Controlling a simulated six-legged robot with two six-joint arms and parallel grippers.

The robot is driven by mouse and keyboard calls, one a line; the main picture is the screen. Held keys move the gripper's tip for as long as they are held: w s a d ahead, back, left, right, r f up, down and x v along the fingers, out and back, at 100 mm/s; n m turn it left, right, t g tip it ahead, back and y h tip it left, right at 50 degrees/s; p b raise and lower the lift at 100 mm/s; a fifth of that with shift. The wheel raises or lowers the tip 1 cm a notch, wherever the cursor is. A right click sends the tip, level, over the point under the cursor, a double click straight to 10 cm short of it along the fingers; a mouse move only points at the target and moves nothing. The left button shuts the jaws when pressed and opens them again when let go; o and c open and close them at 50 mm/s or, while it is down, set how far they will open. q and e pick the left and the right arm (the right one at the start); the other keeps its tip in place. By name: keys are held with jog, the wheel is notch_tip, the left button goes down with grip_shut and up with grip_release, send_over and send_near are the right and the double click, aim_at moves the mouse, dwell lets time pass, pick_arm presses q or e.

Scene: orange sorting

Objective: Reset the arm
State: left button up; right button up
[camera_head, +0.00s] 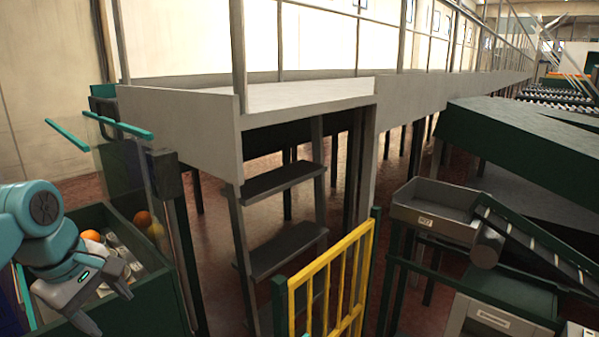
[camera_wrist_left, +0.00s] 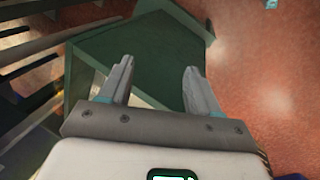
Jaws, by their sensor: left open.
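My left gripper (camera_head: 110,308) is at the lower left of the head view, its arm coming in from the left edge. It hangs at the near side of a dark green bin (camera_head: 135,312). The left wrist view shows its two grey fingers (camera_wrist_left: 158,68) spread apart with nothing between them. The gripper is apart from the fruit.
A grey platform with dark steps (camera_head: 283,182) stands in the middle. A yellow railing (camera_head: 335,280) is in front of it. At right, a grey tray (camera_head: 435,208) adjoins a sloping conveyor (camera_head: 535,243). Below the wrist is a green surface (camera_wrist_left: 150,55) and reddish floor (camera_wrist_left: 255,80).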

pick_arm(q)
jog(key=w+d+f+m+g+h, duration=0.1)
jog(key=d+f+m, duration=0.3)
jog(key=f, duration=1)
jog(key=w+d+f+m+h, duration=0.15)
jog(key=d+f, duration=0.45)
jog(key=f, duration=0.9)
jog(key=s+d+f+m, duration=0.3)
jog(key=s+d+f, duration=0.1)
jog(key=s+f, duration=0.5)
jog(key=s+d+f+m+g, duration=0.1)
jog(key=s+d+f+m, duration=0.2)
jog(key=s+f, duration=0.6)
jog(key=shift+s+d+f+g, duration=0.3)
jog(key=shift+s+d, duration=0.55)
jog(key=shift+s, duration=0.4)
pick_arm(e)
jog(key=shift+w+a+f, duration=0.1)
jog(key=shift+w+f, duration=0.1)
jog(key=shift+w, duration=0.05)
pick_arm(q)
jog(key=shift+m+h, duration=0.25)
